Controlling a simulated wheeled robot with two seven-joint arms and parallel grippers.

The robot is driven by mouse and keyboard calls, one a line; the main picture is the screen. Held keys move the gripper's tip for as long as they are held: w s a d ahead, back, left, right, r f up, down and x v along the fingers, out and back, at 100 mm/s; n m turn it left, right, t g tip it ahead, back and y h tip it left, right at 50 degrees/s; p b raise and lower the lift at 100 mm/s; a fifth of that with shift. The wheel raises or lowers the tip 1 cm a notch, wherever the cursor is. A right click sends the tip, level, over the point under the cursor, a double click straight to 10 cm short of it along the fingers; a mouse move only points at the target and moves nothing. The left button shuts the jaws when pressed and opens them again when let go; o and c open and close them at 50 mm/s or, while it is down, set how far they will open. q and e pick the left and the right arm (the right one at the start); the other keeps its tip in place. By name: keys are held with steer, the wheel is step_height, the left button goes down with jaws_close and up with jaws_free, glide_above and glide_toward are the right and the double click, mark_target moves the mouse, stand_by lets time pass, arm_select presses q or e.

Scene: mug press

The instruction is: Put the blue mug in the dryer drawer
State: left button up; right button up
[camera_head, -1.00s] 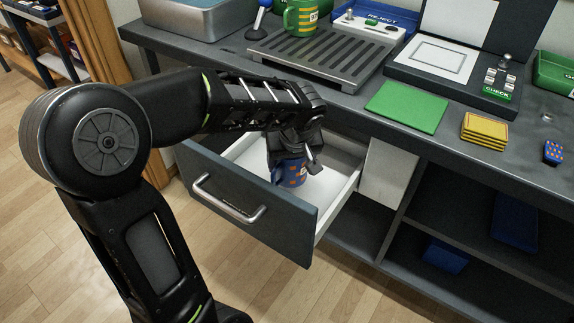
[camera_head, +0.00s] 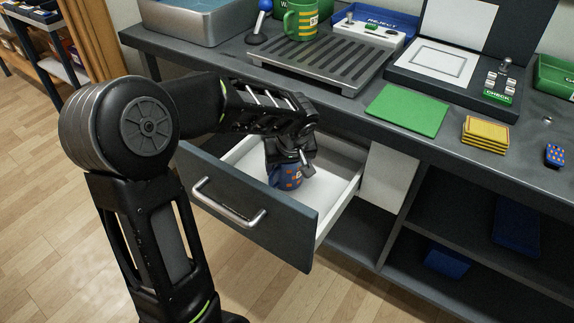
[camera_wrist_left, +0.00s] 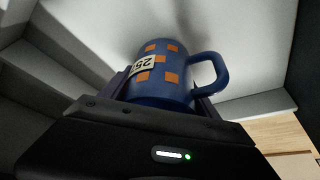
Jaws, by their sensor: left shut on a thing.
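The blue mug (camera_head: 285,177) with orange squares is inside the open drawer (camera_head: 325,190), low over its white floor. In the left wrist view the mug (camera_wrist_left: 160,80) shows a label reading 25 and its handle to the right. My left gripper (camera_head: 288,160) reaches down into the drawer and is shut on the mug; its fingers (camera_wrist_left: 160,92) lie on both sides of it. Whether the mug's base touches the drawer floor cannot be told. My right gripper is not in view.
The drawer's dark front with a metal handle (camera_head: 228,207) stands out from the bench. On the bench top are a slatted rack (camera_head: 320,58), a green mug (camera_head: 300,20), a green mat (camera_head: 407,110) and yellow coasters (camera_head: 484,134). Open shelves lie to the right of the drawer.

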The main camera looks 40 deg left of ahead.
arm_select(q)
steer(key=shift+f, duration=0.1)
steer(key=o, duration=1.8)
steer(key=shift+c, duration=0.2)
steer(key=shift+r, duration=0.25)
steer(key=p+v, duration=0.2)
steer(key=v, duration=1)
steer(key=shift+f, duration=0.1)
